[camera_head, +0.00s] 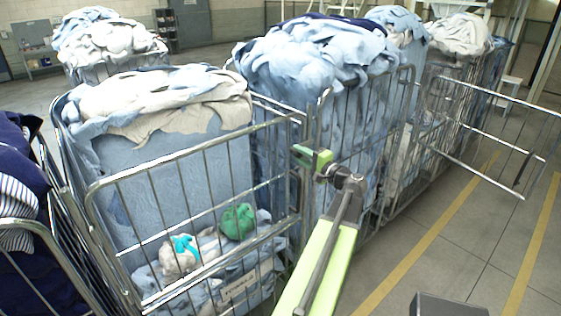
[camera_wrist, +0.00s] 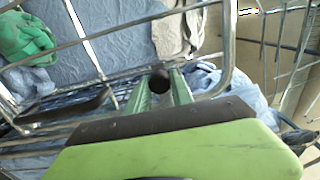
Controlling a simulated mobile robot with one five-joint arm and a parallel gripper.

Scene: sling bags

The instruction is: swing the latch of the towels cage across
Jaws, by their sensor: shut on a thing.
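The towels cage (camera_head: 166,241) is a wire cage at left centre in the head view, with blue and beige cloth piled in it. A small pale label (camera_head: 238,287) hangs low on its front; its lettering is too small to read surely. My gripper (camera_head: 312,158) is at the cage's right front post, near the top rail. In the wrist view my gripper (camera_wrist: 160,88) is shut on the latch, whose round black knob (camera_wrist: 160,78) shows between the green fingers. The rest of the latch is hidden.
A green bundle (camera_head: 237,221) and a white bundle with a turquoise tie (camera_head: 180,255) lie inside the cage. Full cages stand behind and right. A wire gate (camera_head: 500,137) juts out at right. The floor at lower right is mostly clear.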

